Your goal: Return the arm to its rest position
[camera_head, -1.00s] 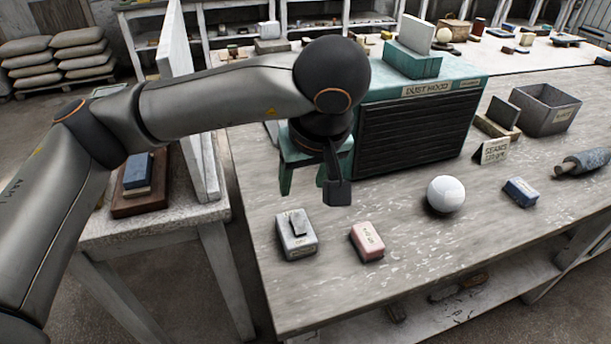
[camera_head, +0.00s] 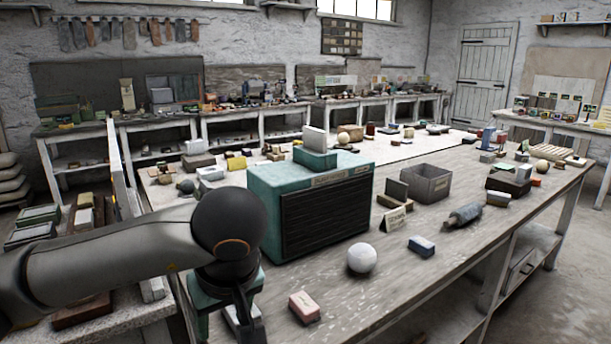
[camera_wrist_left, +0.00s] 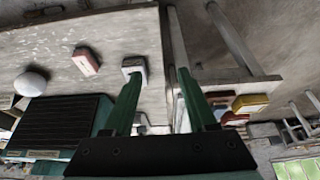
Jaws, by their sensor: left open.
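My left arm comes in from the left in the head view. Its gripper (camera_head: 246,322) points down near the table's left edge, by the dust hood's near left corner. In the left wrist view the two green fingers (camera_wrist_left: 162,88) are spread apart with nothing held between them. A pale block (camera_wrist_left: 134,68) shows just beyond one fingertip there; in the head view the gripper partly hides it. My right arm is not in view.
The teal dust hood (camera_head: 325,212) stands beside the arm. A pink block (camera_head: 304,307), a white sphere (camera_head: 362,258) and a blue block (camera_head: 422,246) lie on the worktable (camera_head: 400,290). A grey bin (camera_head: 428,184) stands farther back. A narrow side table is at left.

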